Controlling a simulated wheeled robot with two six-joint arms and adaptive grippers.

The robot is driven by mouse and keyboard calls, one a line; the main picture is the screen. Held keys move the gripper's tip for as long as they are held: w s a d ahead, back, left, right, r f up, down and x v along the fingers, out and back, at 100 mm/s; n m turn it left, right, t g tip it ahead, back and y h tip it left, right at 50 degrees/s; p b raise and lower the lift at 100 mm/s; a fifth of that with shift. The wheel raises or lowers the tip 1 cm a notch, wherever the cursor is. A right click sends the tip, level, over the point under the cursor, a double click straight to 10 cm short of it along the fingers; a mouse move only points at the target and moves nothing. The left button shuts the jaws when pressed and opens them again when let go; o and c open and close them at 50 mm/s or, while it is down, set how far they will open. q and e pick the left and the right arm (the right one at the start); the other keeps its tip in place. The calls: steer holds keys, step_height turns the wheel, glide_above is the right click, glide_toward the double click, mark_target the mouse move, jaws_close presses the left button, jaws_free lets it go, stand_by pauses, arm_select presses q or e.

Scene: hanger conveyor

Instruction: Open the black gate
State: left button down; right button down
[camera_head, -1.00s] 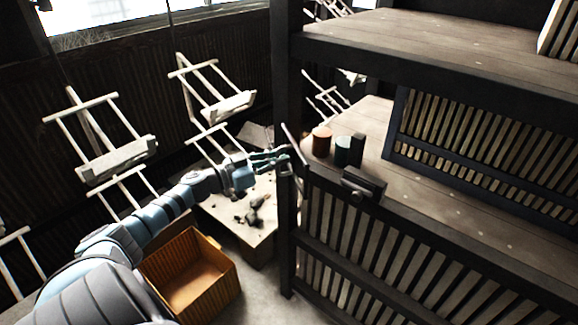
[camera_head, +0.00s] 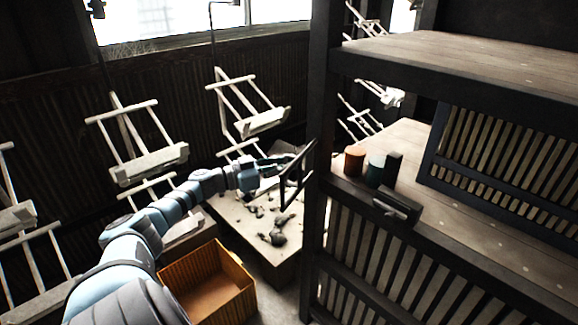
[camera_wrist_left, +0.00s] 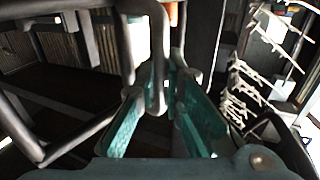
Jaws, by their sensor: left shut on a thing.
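The black gate (camera_head: 284,190) is a thin dark frame in the head view, standing out to the left of the dark shelf post. It is swung away from the shelf front, and the stony platform shows through its opening. My left gripper (camera_head: 281,164) is at the gate's upper far side. In the left wrist view, a dark curved bar (camera_wrist_left: 157,60) of the gate passes between the teal fingers of my left gripper (camera_wrist_left: 155,95), which is shut on it. The exact contact is partly hidden. My right gripper is in neither view.
Cylinders, an orange one (camera_head: 354,160) and a dark teal one (camera_head: 376,172), stand beside a black block (camera_head: 392,170) on the shelf (camera_head: 430,200). An orange crate (camera_head: 250,290) is below my left arm. Pale hangers (camera_head: 150,165) hang at the left. A platform (camera_head: 255,238) with dark lumps lies beyond.

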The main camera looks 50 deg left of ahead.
arm_select(q)
steer(key=shift+a, duration=0.15)
steer(key=c, duration=1.7)
jaws_free()
steer(key=shift+s, duration=0.1)
steer(key=v, duration=0.7)
steer(key=shift+s, duration=0.15)
steer(key=shift+a, duration=0.1)
